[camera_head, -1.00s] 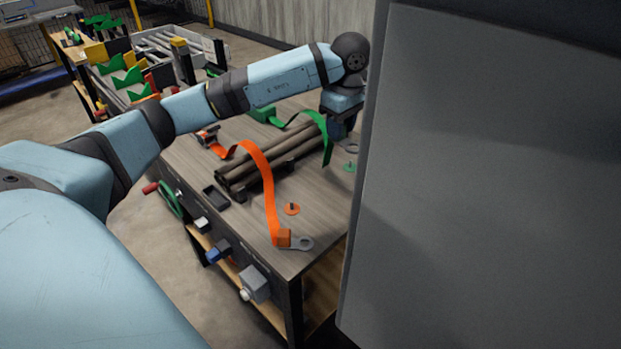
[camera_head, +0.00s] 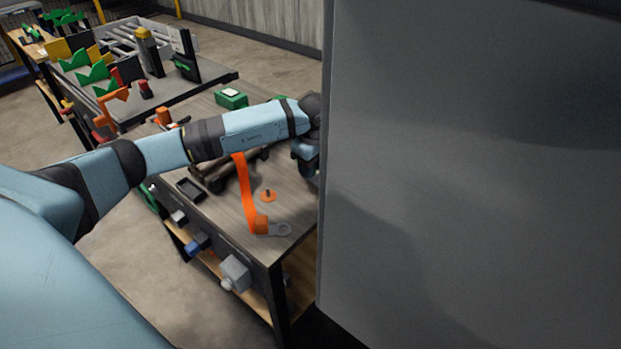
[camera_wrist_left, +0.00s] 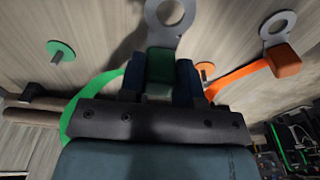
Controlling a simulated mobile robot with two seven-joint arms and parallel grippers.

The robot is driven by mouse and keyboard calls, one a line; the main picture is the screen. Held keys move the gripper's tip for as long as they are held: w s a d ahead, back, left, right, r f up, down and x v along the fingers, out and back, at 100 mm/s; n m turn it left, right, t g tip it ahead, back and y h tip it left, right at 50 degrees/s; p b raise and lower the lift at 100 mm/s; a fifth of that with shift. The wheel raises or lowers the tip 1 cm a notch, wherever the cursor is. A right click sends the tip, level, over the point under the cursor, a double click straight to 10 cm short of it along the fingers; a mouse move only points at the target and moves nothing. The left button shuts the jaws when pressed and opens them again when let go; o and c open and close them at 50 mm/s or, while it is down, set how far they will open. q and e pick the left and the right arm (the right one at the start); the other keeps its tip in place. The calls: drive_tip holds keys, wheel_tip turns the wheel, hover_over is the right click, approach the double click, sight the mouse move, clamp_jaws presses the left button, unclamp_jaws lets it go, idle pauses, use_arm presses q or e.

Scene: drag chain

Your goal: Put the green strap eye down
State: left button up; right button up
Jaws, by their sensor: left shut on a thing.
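My left gripper (camera_wrist_left: 160,70) is shut on the green block of the green strap eye (camera_wrist_left: 162,64). The eye's grey ring (camera_wrist_left: 168,12) points away from the fingers over the table top. The green strap (camera_wrist_left: 85,110) curves from the fingers to the left. A green disc with a peg (camera_wrist_left: 62,50) stands on the table left of the ring, apart from it. In the head view my left gripper (camera_head: 307,162) shows partly at the grey panel's edge, and the green eye is hidden. I cannot tell whether the ring touches the table. My right gripper is not in view.
The orange strap eye (camera_head: 280,229) lies near the table's front corner, with an orange peg (camera_head: 268,195) behind it. A dark pipe bundle (camera_head: 215,172) lies under my arm. A large grey panel (camera_head: 470,180) blocks the right side. A green box (camera_head: 231,98) stands at the back.

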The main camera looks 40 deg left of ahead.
use_arm(q)
drive_tip(key=shift+f, duration=2.2)
drive_tip(key=shift+f+b, duration=0.25)
drive_tip(key=shift+b, duration=0.15)
drive_tip(key=o, duration=0.9)
drive_tip(key=shift+r, duration=0.1)
drive_tip(key=shift+o, duration=0.2)
drive_tip(key=shift+r, duration=0.1)
